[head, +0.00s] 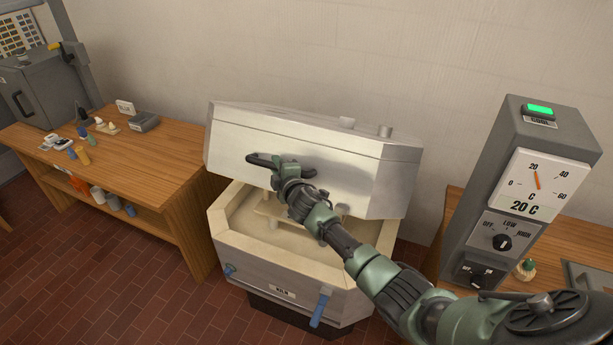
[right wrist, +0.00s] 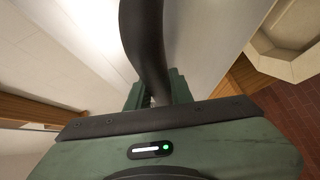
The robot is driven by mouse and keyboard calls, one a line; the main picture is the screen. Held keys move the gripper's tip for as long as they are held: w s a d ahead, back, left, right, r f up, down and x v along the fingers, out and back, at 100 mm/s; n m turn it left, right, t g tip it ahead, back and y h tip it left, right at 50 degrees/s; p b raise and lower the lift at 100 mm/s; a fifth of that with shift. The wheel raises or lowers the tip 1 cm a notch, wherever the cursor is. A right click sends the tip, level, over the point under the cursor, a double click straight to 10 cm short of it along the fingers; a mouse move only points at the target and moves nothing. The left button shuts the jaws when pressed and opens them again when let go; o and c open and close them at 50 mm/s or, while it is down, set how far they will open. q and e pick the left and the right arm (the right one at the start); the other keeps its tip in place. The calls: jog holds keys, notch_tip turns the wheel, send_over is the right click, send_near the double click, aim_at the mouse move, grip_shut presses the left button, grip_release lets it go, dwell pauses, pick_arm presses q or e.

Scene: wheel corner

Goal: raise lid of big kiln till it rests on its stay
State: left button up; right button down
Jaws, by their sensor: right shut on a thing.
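The big kiln (head: 290,270) stands on the floor against the wall, a pale many-sided body. Its metal lid (head: 330,160) is partly raised and tilted, so the pale inside with some shelf parts shows below it. A dark handle (head: 262,160) is on the lid's front; it also shows as a thick dark bar in the right wrist view (right wrist: 142,40). My right gripper (head: 282,168) is shut on this handle, and my arm crosses in front of the kiln opening. The stay cannot be made out. My left gripper is not in view.
A control box (head: 500,200) with a dial reading 20 C stands right of the kiln on a wooden bench (head: 590,225). A wooden table (head: 170,150) with small jars stands at the left, near a grey cabinet (head: 40,90). Brick floor (head: 130,280) is clear in front.

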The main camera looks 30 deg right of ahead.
jog(key=shift+w+d+r, duration=0.1)
jog(key=shift+r, duration=0.15)
jog(key=shift+m+g+y, duration=0.4)
jog(key=shift+m+g, duration=0.4)
jog(key=shift+g, duration=0.1)
jog(key=w+d+r, duration=0.2)
jog(key=d+r, duration=0.1)
jog(key=r, duration=0.1)
jog(key=w+d+r, duration=0.2)
jog(key=d+r, duration=0.1)
jog(key=r, duration=0.1)
jog(key=w+d+r, duration=0.3)
jog(key=r, duration=0.1)
